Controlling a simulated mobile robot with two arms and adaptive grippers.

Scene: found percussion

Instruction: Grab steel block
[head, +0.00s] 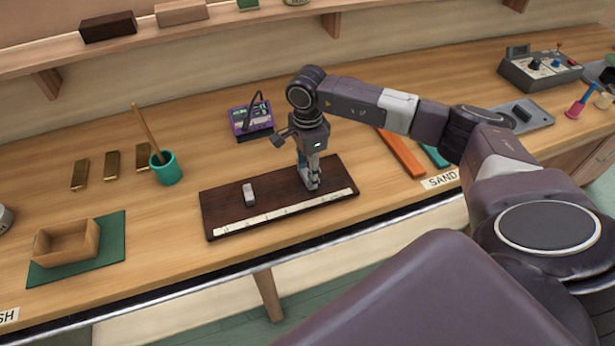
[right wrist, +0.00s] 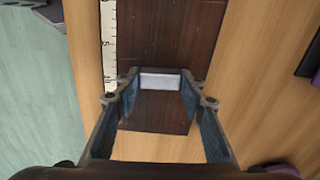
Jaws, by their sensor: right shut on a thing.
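A dark wooden board (head: 225,212) with a white ruler strip along its front edge lies on the bench in the head view. A small grey steel block (head: 249,194) stands on its left part, apart from my gripper. My right gripper (head: 313,183) points down at the board's right part. In the right wrist view, the right gripper (right wrist: 161,82) is shut on a pale metal block (right wrist: 160,83), with one finger on each side. The head view does not clearly show this held block among the fingers. I cannot tell whether it touches the board. My left gripper is not in view.
A purple device (head: 250,118) stands behind the board. An orange bar (head: 401,153) lies to the right.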

